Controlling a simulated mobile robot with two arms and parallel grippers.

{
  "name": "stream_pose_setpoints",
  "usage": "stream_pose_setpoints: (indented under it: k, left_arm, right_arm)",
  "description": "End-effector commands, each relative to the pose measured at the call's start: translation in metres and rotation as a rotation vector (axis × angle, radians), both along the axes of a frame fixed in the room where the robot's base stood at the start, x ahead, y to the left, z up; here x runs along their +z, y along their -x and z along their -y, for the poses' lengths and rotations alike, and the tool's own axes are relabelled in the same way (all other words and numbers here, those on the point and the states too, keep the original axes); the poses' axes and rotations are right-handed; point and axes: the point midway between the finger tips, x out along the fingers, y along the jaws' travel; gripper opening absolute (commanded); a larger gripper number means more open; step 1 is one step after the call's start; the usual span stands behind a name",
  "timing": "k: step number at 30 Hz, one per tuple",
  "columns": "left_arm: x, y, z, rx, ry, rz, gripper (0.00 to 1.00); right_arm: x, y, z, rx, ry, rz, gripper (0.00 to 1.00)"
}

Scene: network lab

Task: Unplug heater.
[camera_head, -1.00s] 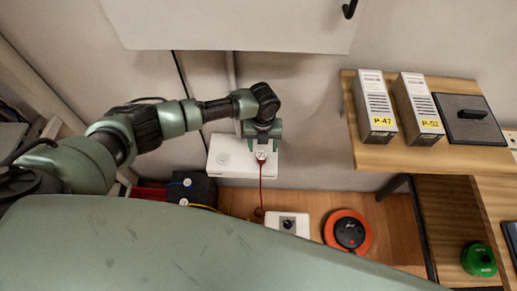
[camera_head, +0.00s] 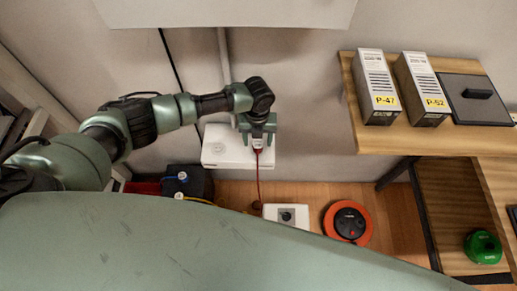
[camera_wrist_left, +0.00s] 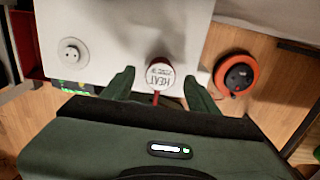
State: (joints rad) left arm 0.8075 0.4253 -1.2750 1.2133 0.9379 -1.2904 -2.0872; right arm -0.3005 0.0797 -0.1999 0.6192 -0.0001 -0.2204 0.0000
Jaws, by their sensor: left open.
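A round white plug marked "HEAT" (camera_wrist_left: 160,75) sits at a white panel (camera_wrist_left: 105,40) in the left wrist view, with its red cable (camera_wrist_left: 155,99) running toward me. My left gripper (camera_wrist_left: 160,88) is open, with one finger on each side of the plug and gaps visible beside it. In the head view, my left gripper (camera_head: 258,130) is at the right end of the white socket box (camera_head: 225,147), over the plug (camera_head: 257,143), which is partly covered. The red cable (camera_head: 259,180) hangs down toward the floor. My right gripper is not in view.
An empty round socket (camera_wrist_left: 73,52) is left of the plug. A white box with a dark round part (camera_head: 287,216) and an orange cable reel (camera_head: 348,222) are on the floor. A wooden shelf (camera_head: 395,140) carrying grey units stands at right.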

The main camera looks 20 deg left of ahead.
Motion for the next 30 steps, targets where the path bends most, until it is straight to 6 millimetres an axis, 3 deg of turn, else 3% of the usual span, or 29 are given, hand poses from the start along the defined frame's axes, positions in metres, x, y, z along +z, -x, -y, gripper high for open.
stream_pose_setpoints:
  k: [1,8,30]
  left_arm:
    - [-0.014,0.000,0.000,0.001,0.000,-0.001,0.59]
    - [-0.035,-0.001,0.000,0.001,0.002,0.002,0.59]
    - [-0.036,0.000,0.000,0.000,0.001,0.001,0.59]
  right_arm:
    - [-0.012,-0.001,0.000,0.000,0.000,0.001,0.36]
    - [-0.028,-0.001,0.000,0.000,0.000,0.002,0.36]
    - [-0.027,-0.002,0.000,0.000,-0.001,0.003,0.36]
